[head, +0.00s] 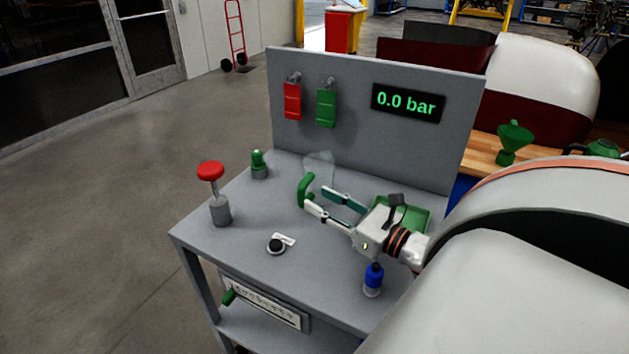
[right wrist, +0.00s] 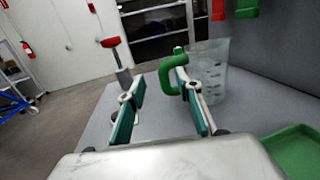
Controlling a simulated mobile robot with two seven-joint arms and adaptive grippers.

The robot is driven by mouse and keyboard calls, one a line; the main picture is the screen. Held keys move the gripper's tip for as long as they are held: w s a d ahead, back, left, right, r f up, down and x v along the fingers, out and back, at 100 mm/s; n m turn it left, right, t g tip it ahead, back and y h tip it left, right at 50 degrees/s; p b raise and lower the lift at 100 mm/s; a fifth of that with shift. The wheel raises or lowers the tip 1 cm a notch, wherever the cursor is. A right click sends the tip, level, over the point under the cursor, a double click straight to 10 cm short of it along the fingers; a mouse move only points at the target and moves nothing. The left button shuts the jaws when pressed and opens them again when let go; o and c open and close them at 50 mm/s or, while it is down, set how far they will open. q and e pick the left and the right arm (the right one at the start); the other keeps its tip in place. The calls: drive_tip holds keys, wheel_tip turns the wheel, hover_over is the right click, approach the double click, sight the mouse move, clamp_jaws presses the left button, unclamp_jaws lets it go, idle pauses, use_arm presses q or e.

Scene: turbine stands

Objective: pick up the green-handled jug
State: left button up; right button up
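The jug has a clear body (head: 320,168) and a green handle (head: 305,190), and it stands upright on the grey bench (head: 240,238) near the back panel. In the right wrist view the clear body (right wrist: 208,72) with markings is right of centre, and its handle (right wrist: 164,76) faces the gap between the fingers, close to the right-hand finger. My right gripper (head: 315,198) is open, with its fingertips at the handle; it also shows open in the right wrist view (right wrist: 158,80). I cannot tell whether a finger touches the handle. My left gripper is out of view.
A red-topped plunger (head: 211,172), a green-capped fitting (head: 259,164), a black knob (head: 275,246) and a blue bottle (head: 373,280) stand on the bench. A green tray (head: 415,213) lies beside my gripper. The upright panel (head: 350,135) closes the back.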

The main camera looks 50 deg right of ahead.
sight(304, 196)
drive_tip(key=shift+s+f, duration=0.1)
drive_tip(key=shift+f, duration=0.65)
drive_tip(key=shift+f+b, duration=0.3)
drive_tip(key=shift+w+a+r+p, duration=0.1)
drive_tip(key=shift+w+r+p, duration=0.1)
drive_tip(key=shift+w, duration=0.35)
drive_tip(key=shift+w+r+p, duration=0.1)
drive_tip(key=shift+w+p, duration=0.05)
drive_tip(key=shift+w, duration=0.4)
drive_tip(key=w, duration=0.5)
drive_tip(key=shift+w+p, duration=0.15)
drive_tip(key=shift+p, duration=0.25)
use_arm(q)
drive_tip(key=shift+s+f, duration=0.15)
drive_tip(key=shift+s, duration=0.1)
use_arm(e)
drive_tip(key=shift+w+f, duration=0.1)
drive_tip(key=shift+f, duration=0.05)
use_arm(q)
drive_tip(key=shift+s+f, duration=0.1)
use_arm(e)
clamp_jaws()
